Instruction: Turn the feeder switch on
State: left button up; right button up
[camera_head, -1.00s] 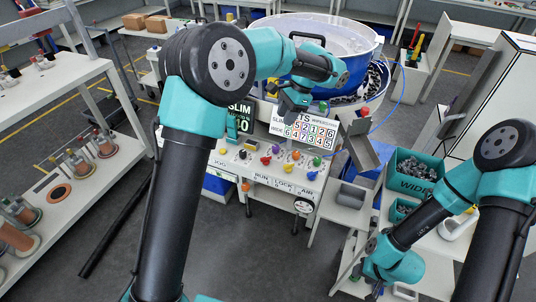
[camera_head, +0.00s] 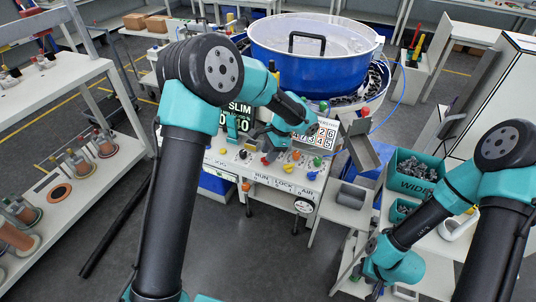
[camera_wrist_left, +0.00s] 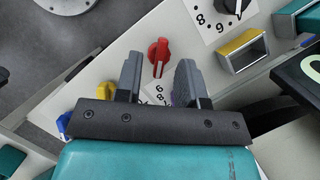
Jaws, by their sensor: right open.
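The control panel (camera_head: 225,165) below the blue bowl feeder (camera_head: 310,65) carries several coloured knobs and the labels RUN, LOCK and AIR. No label I can read marks the feeder switch. My left gripper (camera_head: 267,143) is tilted low over the panel, near the red knob (camera_head: 265,160). In the left wrist view its jaws (camera_wrist_left: 158,80) are open and empty, and the red knob (camera_wrist_left: 158,52) shows between and beyond the fingertips. A yellow knob (camera_wrist_left: 105,90) is to their left. My right gripper (camera_head: 376,289) is small and low at the right, open, away from the panel.
A grey chute (camera_head: 362,145) and a small table (camera_head: 345,210) stand right of the panel. Green bins of parts (camera_head: 415,170) are further right. A dial (camera_wrist_left: 232,5) and a yellow-framed block (camera_wrist_left: 243,50) lie beyond the left gripper.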

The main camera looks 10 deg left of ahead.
pick_arm(q)
jog(key=shift+s+a+f, duration=0.15)
jog(key=shift+a+f, duration=0.05)
jog(key=shift+f, duration=0.35)
grip_shut()
